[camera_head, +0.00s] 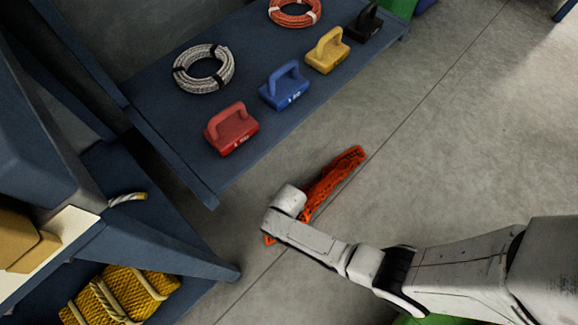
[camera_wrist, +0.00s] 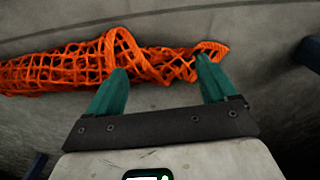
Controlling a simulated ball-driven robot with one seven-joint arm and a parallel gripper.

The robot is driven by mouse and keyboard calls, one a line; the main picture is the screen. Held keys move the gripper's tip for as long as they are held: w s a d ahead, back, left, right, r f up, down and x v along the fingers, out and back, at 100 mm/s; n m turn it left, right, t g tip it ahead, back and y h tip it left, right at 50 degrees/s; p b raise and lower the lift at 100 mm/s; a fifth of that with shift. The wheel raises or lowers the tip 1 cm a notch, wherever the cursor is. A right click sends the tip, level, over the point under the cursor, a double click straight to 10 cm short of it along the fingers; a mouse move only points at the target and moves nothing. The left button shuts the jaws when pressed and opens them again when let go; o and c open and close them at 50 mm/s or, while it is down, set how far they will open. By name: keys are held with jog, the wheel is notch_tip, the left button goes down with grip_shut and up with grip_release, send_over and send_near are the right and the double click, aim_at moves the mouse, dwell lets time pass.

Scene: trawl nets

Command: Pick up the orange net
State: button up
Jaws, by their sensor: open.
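The orange net (camera_head: 334,177) lies as a long, bunched strip on the grey concrete floor. In the head view my arm covers its middle, and a small orange end shows below the arm. In the wrist view the orange net (camera_wrist: 60,68) runs across the upper part, from the left edge to right of the middle. My gripper (camera_wrist: 160,78) is open, its two green fingers apart and pointing at the net. The fingertips overlap the net's lower edge in the picture; I cannot tell whether they touch it. The gripper's fingers are hidden in the head view.
A blue shelf (camera_head: 190,172) beside the net holds coloured weights, including a red one (camera_head: 232,130), and coiled ropes (camera_head: 203,69). A lower-left blue shelf (camera_head: 150,248) holds a yellow net bundle (camera_head: 118,296). The floor to the right (camera_head: 470,120) is clear.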

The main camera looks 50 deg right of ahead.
jog(key=shift+f+b, duration=0.85)
jog(key=shift+f, duration=0.9)
jog(key=shift+f, duration=0.1)
jog(key=shift+f+b, duration=0.3)
jog(key=shift+f, duration=0.05)
jog(key=shift+c, duration=0.5)
jog(key=c, duration=1.3)
jog(key=shift+r, duration=0.1)
grip_shut()
notch_tip(320, 180, up, 12)
jog(key=p, duration=1.2)
